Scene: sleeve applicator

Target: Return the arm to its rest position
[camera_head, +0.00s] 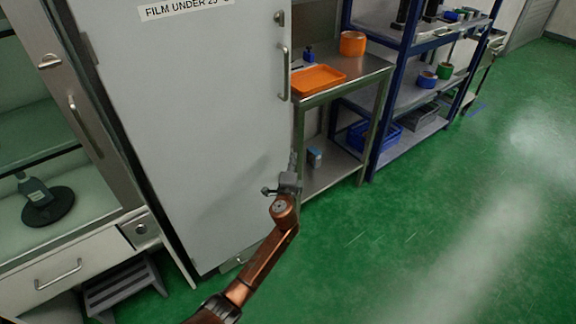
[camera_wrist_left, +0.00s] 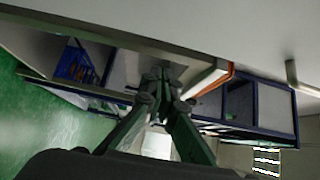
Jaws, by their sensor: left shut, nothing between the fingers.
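My left arm reaches up from the bottom of the head view. Its gripper (camera_head: 293,160) is at the lower right edge of a grey cabinet door (camera_head: 195,130), in front of a steel side table. In the left wrist view the gripper's two fingers (camera_wrist_left: 162,76) come together at their tips. They are shut and hold nothing. The pale panel (camera_wrist_left: 200,25) fills the top of that view, close to the fingers. I cannot tell whether the gripper touches the door. My right gripper is not in view.
The door has a vertical handle (camera_head: 284,73). The steel table (camera_head: 370,69) bears an orange tray (camera_head: 318,79) and an orange roll (camera_head: 352,43). A blue-framed shelf (camera_head: 400,95) stands to the right. A glass-fronted cabinet (camera_head: 85,112) is at left. Green floor (camera_head: 450,230) is clear at right.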

